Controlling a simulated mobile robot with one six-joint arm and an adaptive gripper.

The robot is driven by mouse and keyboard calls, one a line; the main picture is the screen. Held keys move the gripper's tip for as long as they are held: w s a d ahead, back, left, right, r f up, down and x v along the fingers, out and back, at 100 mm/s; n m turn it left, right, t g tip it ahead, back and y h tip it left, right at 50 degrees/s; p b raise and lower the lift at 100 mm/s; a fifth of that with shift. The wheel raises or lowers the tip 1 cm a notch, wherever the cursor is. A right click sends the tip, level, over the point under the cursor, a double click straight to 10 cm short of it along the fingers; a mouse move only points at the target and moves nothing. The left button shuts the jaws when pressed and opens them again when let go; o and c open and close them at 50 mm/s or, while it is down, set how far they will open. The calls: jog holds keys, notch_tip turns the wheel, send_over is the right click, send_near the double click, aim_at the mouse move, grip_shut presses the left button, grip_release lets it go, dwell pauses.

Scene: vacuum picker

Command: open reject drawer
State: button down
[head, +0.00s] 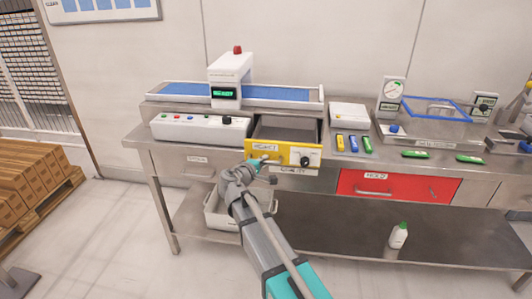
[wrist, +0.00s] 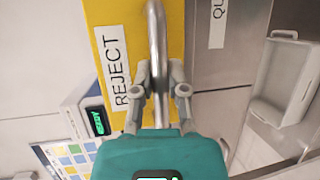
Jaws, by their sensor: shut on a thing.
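The reject drawer (head: 285,153) has a yellow front with a REJECT label and a black knob at its right. It stands pulled out from the steel bench, and its open, empty-looking inside shows behind the front. In the wrist view the yellow front (wrist: 105,15) fills the upper middle, with a metal bar handle (wrist: 157,45) across it. My gripper (wrist: 158,85) has its two fingers closed around this handle. In the head view my gripper (head: 262,165) is at the left part of the drawer front and partly covers the handle.
A red HOLD drawer (head: 395,187) is shut at the right. A control box (head: 200,128) and a conveyor with a white detector (head: 230,80) stand on the bench. A grey bin (head: 222,212) sits on the lower shelf. Boxes on a pallet (head: 38,185) are at the left.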

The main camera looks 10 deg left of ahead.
jog(key=shift+s, duration=0.75)
jog(key=c, duration=0.9)
grip_release()
jog(key=shift+d+r, duration=0.1)
